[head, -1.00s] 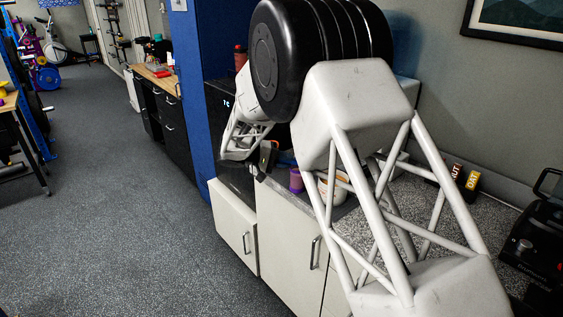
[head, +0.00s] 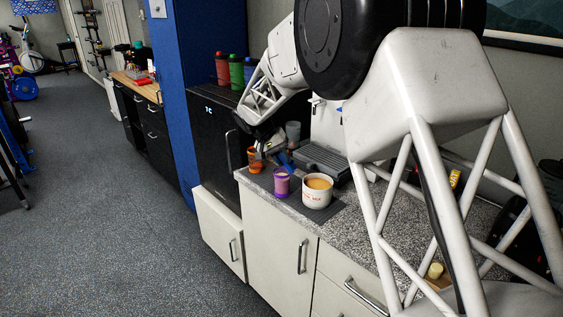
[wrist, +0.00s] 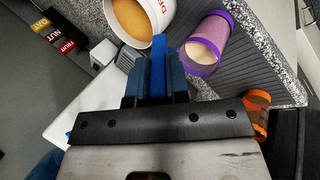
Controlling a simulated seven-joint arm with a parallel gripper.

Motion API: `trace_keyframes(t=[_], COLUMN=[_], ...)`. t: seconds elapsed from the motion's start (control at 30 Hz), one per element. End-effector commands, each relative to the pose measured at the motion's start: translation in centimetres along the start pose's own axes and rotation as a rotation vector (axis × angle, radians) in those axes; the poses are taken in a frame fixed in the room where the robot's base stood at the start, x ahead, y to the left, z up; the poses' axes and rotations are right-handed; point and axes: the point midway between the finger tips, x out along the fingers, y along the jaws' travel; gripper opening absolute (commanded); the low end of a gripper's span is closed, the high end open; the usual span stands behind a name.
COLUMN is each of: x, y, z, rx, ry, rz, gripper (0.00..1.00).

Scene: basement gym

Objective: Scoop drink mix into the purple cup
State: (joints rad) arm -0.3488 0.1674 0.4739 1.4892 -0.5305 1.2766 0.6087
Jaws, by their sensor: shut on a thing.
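The purple cup (head: 282,182) stands upright on the counter; a pale content shows inside it in the wrist view (wrist: 203,47). A white tub (head: 316,198) with red lettering stands right beside it, with tan drink mix (head: 319,184) inside, also seen in the wrist view (wrist: 133,20). My gripper (head: 270,150) is just behind and left of the purple cup in the head view. It is shut on a blue scoop (wrist: 158,58), whose handle shows between the fingers. The scoop's bowl is not clearly visible, so I cannot tell whether it holds mix.
An orange cup (head: 254,161) stands at the counter's left end, close to my gripper. Cup and tub stand on a dark ribbed mat (head: 325,213). A dark appliance (head: 322,163) is behind. Red, green and blue bottles (head: 236,70) stand on the black fridge. Granite counter (head: 365,235) is clear in front.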

Motion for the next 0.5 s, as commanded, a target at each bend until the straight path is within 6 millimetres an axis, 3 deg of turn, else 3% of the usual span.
trace_keyframes(t=[0.5], x=[-4.4], y=[2.1], z=[-1.0], rx=[0.118], ry=[-0.038], rz=[-0.449], gripper=[0.00])
